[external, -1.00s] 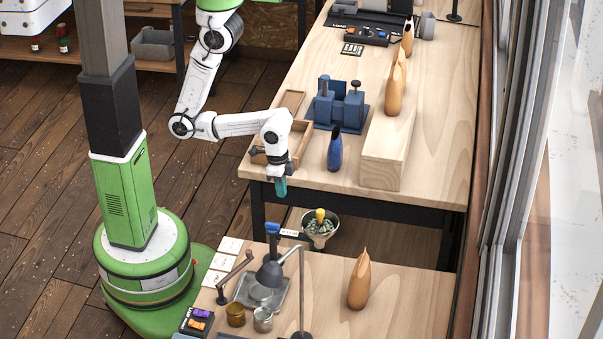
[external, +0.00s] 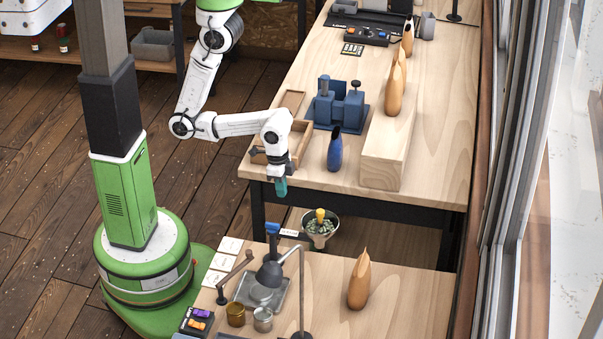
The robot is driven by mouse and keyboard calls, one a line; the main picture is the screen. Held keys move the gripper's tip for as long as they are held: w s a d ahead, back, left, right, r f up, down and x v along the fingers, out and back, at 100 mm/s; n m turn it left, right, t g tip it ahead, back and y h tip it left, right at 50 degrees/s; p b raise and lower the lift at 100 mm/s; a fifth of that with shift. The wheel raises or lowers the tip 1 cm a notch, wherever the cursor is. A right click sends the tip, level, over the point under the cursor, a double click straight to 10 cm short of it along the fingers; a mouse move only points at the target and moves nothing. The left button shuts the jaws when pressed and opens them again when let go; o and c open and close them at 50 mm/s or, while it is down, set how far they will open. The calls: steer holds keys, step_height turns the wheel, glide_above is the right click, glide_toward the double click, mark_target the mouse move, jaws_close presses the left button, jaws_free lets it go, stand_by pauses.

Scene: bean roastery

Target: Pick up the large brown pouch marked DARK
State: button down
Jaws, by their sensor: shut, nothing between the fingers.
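My gripper (external: 280,187) has teal fingertips, points down and is shut and empty. It hangs just off the near-left edge of the far table. Several orange-brown pouches show edge-on, and no DARK marking is readable, so I cannot tell which one is it. One brown pouch (external: 359,281) stands alone on the near table, to the right of and below my gripper in the picture. Brown pouches (external: 396,88) stand on a long wooden block on the far table. A smaller brown pouch (external: 408,40) stands farther back.
A blue pouch (external: 335,150) stands beside the blue press (external: 338,105). A wooden tray (external: 302,143) lies behind my gripper. A lamp (external: 271,274), jars (external: 263,320) and a metal scale stand left on the near table. A bin (external: 320,240) sits in the gap between tables.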

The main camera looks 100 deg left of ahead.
steer(key=c, duration=1.8)
jaws_free()
steer(key=o, duration=1.4)
